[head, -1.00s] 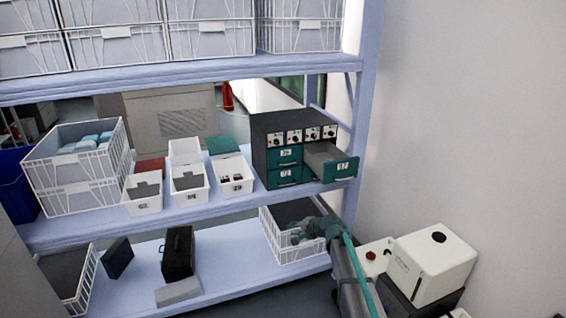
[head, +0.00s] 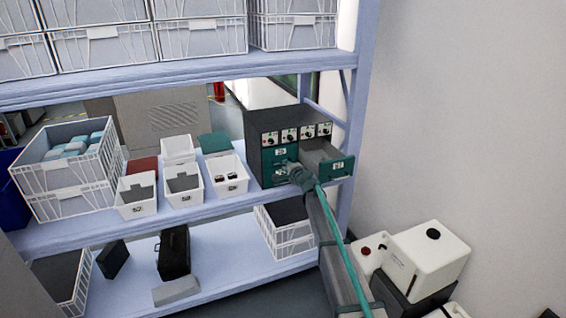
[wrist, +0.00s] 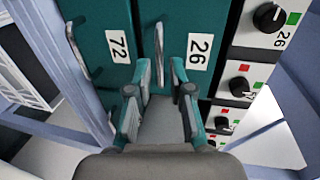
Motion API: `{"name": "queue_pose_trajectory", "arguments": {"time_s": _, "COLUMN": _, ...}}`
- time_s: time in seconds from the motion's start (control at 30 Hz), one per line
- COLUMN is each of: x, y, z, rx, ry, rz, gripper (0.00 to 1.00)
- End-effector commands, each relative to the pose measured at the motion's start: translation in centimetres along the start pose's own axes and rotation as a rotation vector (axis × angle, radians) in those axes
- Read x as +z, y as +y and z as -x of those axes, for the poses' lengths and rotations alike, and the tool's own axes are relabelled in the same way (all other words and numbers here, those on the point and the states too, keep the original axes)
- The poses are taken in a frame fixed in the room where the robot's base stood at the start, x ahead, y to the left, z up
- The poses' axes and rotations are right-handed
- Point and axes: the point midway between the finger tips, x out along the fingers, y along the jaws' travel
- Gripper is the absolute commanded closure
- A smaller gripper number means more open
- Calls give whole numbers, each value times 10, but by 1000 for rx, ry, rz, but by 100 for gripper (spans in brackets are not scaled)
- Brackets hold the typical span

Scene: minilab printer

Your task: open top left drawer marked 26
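The dark cabinet (head: 256,130) stands on the middle shelf with green drawer fronts below a row of knobs. Drawer 26 (head: 269,157) is the top left one and is shut. In the wrist view, turned sideways, its front (wrist: 174,22) carries the label 26 and a metal handle (wrist: 159,45). My gripper (wrist: 159,78) is open and empty in front of it. The handle lies between the two fingers in the picture; I cannot tell whether they touch it. In the head view my gripper (head: 297,170) hides part of the left drawers.
Drawer 72 (wrist: 100,28) is shut below drawer 26. The top right drawer (head: 340,168) is pulled out, close to the right of my gripper. White bins (head: 228,187) stand left of the cabinet; a shelf post (head: 357,130) stands right.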

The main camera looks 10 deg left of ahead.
Motion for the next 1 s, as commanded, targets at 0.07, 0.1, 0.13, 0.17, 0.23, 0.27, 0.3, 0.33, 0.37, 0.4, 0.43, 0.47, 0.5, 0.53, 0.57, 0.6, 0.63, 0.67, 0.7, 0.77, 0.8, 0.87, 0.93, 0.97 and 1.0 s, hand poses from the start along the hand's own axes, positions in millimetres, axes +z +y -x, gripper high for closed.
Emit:
{"name": "queue_pose_trajectory", "arguments": {"time_s": 0.07, "x": -1, "y": -2, "z": -16, "rx": 0, "ry": 0, "rz": -1, "gripper": 80}}
{"name": "queue_pose_trajectory", "arguments": {"time_s": 0.1, "x": -1, "y": -3, "z": -21, "rx": 0, "ry": 0, "rz": -1, "gripper": 80}}
{"name": "queue_pose_trajectory", "arguments": {"time_s": 0.13, "x": 0, "y": -2, "z": -24, "rx": 0, "ry": 0, "rz": -1, "gripper": 80}}
{"name": "queue_pose_trajectory", "arguments": {"time_s": 0.17, "x": 0, "y": -2, "z": -27, "rx": 0, "ry": 0, "rz": 0, "gripper": 80}}
{"name": "queue_pose_trajectory", "arguments": {"time_s": 0.23, "x": 0, "y": -2, "z": -32, "rx": 0, "ry": 0, "rz": 0, "gripper": 80}}
{"name": "queue_pose_trajectory", "arguments": {"time_s": 0.27, "x": 0, "y": -1, "z": -33, "rx": 0, "ry": 0, "rz": 0, "gripper": 80}}
{"name": "queue_pose_trajectory", "arguments": {"time_s": 0.3, "x": 0, "y": -1, "z": -35, "rx": 0, "ry": 0, "rz": 0, "gripper": 80}}
{"name": "queue_pose_trajectory", "arguments": {"time_s": 0.33, "x": 0, "y": 0, "z": -36, "rx": 0, "ry": 0, "rz": 0, "gripper": 80}}
{"name": "queue_pose_trajectory", "arguments": {"time_s": 0.37, "x": 0, "y": 0, "z": -36, "rx": 0, "ry": 0, "rz": 0, "gripper": 80}}
{"name": "queue_pose_trajectory", "arguments": {"time_s": 0.4, "x": 0, "y": 0, "z": -37, "rx": 0, "ry": 0, "rz": 0, "gripper": 80}}
{"name": "queue_pose_trajectory", "arguments": {"time_s": 0.43, "x": 0, "y": 0, "z": -37, "rx": 0, "ry": 0, "rz": 0, "gripper": 80}}
{"name": "queue_pose_trajectory", "arguments": {"time_s": 0.47, "x": 0, "y": 0, "z": -37, "rx": 0, "ry": 0, "rz": 0, "gripper": 80}}
{"name": "queue_pose_trajectory", "arguments": {"time_s": 0.5, "x": 0, "y": 0, "z": -37, "rx": 0, "ry": 0, "rz": 0, "gripper": 80}}
{"name": "queue_pose_trajectory", "arguments": {"time_s": 0.53, "x": 0, "y": 0, "z": -37, "rx": 0, "ry": 0, "rz": 0, "gripper": 80}}
{"name": "queue_pose_trajectory", "arguments": {"time_s": 0.57, "x": 0, "y": 0, "z": -37, "rx": 0, "ry": 0, "rz": 0, "gripper": 80}}
{"name": "queue_pose_trajectory", "arguments": {"time_s": 0.6, "x": 0, "y": 0, "z": -37, "rx": 0, "ry": 0, "rz": 0, "gripper": 80}}
{"name": "queue_pose_trajectory", "arguments": {"time_s": 0.63, "x": 0, "y": 0, "z": -37, "rx": 0, "ry": 0, "rz": 0, "gripper": 80}}
{"name": "queue_pose_trajectory", "arguments": {"time_s": 0.67, "x": 0, "y": 0, "z": -37, "rx": 0, "ry": 0, "rz": 0, "gripper": 83}}
{"name": "queue_pose_trajectory", "arguments": {"time_s": 0.7, "x": 0, "y": 0, "z": -37, "rx": 0, "ry": 0, "rz": 0, "gripper": 90}}
{"name": "queue_pose_trajectory", "arguments": {"time_s": 0.77, "x": 0, "y": 0, "z": -37, "rx": 0, "ry": 0, "rz": 0, "gripper": 100}}
{"name": "queue_pose_trajectory", "arguments": {"time_s": 0.8, "x": 0, "y": 0, "z": -37, "rx": 0, "ry": 0, "rz": 0, "gripper": 100}}
{"name": "queue_pose_trajectory", "arguments": {"time_s": 0.87, "x": 0, "y": 0, "z": -37, "rx": 0, "ry": 0, "rz": 0, "gripper": 100}}
{"name": "queue_pose_trajectory", "arguments": {"time_s": 0.93, "x": 0, "y": 0, "z": -37, "rx": 0, "ry": 0, "rz": 0, "gripper": 100}}
{"name": "queue_pose_trajectory", "arguments": {"time_s": 0.97, "x": 0, "y": 0, "z": -37, "rx": 0, "ry": 0, "rz": 0, "gripper": 100}}
{"name": "queue_pose_trajectory", "arguments": {"time_s": 1.0, "x": 0, "y": 0, "z": -37, "rx": 0, "ry": 0, "rz": 0, "gripper": 100}}
